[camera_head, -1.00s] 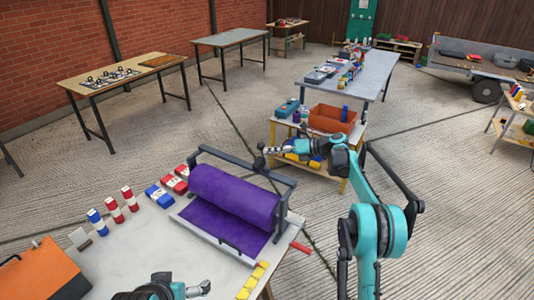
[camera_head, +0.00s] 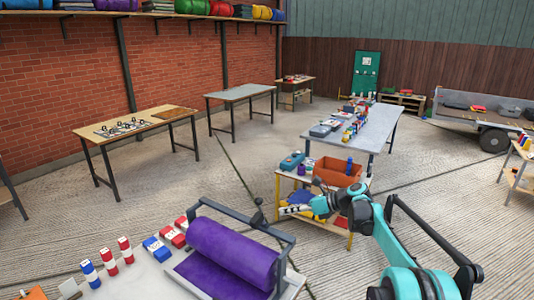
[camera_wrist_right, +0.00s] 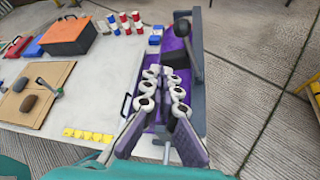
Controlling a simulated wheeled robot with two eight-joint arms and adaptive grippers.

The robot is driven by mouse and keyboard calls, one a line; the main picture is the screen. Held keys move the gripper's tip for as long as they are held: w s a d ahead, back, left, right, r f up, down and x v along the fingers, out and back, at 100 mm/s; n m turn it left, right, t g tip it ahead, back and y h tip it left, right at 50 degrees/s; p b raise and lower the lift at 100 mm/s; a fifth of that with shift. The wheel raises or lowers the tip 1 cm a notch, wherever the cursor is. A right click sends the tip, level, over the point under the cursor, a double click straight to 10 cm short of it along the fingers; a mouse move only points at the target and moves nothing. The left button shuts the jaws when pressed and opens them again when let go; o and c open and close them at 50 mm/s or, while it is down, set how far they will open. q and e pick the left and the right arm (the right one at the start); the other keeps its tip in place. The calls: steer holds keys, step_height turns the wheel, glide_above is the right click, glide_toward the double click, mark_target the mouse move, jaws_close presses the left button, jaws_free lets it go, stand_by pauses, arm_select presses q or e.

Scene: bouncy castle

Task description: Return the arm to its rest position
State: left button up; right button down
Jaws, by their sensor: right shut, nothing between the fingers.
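My right arm (camera_head: 430,250) is teal and dark grey and comes in from the lower right in the head view. Its gripper (camera_head: 287,210) points left, beyond the purple roll's frame and in front of the low shelf cart. It is shut and empty. In the right wrist view its jointed fingers (camera_wrist_right: 163,80) stretch over the purple roll (camera_wrist_right: 172,60) and its grey frame; whether they touch it cannot be told. The purple roll (camera_head: 232,252) lies in its frame on the white table (camera_head: 130,284). My left gripper is not in view.
Red, blue and white small containers (camera_head: 107,262) line the white table's back edge. A low cart (camera_head: 335,222) with an orange bin (camera_head: 338,171) stands behind my right gripper. A grey table (camera_head: 375,130) is farther back. Open floor (camera_head: 180,200) lies left of the cart.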

steer(key=s+f+n+h+b, duration=0.25)
steer(key=s+n+h, duration=0.35)
steer(key=s+n, duration=1.1)
steer(key=s+d+f+n+h+b, duration=0.1)
steer(key=s+d+f+n+h, duration=0.1)
steer(key=s, duration=0.6)
steer(key=s+d+f+n+t+h+b, duration=0.1)
steer(key=s+d+f+n+h, duration=0.1)
steer(key=s, duration=0.5)
steer(key=s+d+f+n+t+h+b, duration=0.1)
steer(key=s+d+f+n, duration=0.2)
steer(key=s+f+n, duration=0.3)
steer(key=s+f, duration=0.1)
steer(key=s, duration=0.1)
steer(key=shift+s+d+h, duration=0.35)
steer(key=shift+h, duration=0.05)
